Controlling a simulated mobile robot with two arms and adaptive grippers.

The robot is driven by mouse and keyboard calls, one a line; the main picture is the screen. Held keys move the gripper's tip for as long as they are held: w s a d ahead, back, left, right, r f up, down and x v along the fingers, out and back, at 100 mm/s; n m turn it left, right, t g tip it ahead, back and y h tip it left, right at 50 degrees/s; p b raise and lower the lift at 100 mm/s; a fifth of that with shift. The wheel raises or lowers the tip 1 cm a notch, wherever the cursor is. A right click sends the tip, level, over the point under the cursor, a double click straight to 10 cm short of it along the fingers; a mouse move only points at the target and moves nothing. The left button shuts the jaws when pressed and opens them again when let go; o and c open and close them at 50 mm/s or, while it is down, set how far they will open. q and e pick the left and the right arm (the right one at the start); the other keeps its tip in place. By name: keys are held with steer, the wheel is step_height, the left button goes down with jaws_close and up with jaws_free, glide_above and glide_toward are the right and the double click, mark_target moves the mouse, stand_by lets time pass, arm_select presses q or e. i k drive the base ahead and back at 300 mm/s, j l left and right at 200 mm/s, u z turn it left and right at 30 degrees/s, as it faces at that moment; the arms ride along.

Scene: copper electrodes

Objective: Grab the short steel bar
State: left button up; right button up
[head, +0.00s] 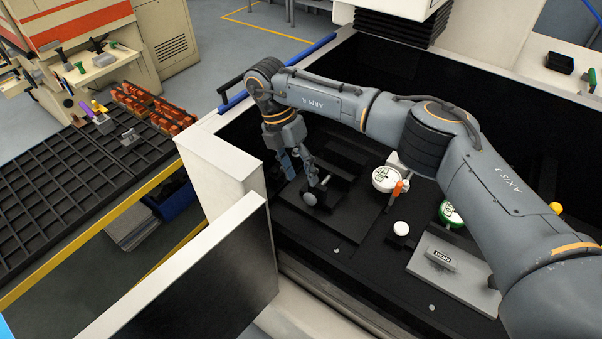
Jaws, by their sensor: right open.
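My right gripper (302,174) reaches down inside the machine's dark bay, with its fingers apart. It is over a small black fixture on a dark plate (342,226), close to a round grey knob (309,198). A small light metal piece shows beside the fingers, but I cannot tell whether it is a bar. A grey plate (470,283) at the lower right carries a small raised piece marked "SHORT" (438,259), well apart from the gripper. I cannot tell for certain which thing is the short steel bar. My left gripper is not in view.
White round gauges (385,179), an orange-handled clamp (396,190) and a white knob (401,228) stand right of the gripper. The bay's pale wall (222,160) is at left. Beyond it, a compartmented black tray (60,200) holds orange-brown parts (152,106).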

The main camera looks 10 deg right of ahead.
mark_target(438, 257)
steer(key=k, duration=1)
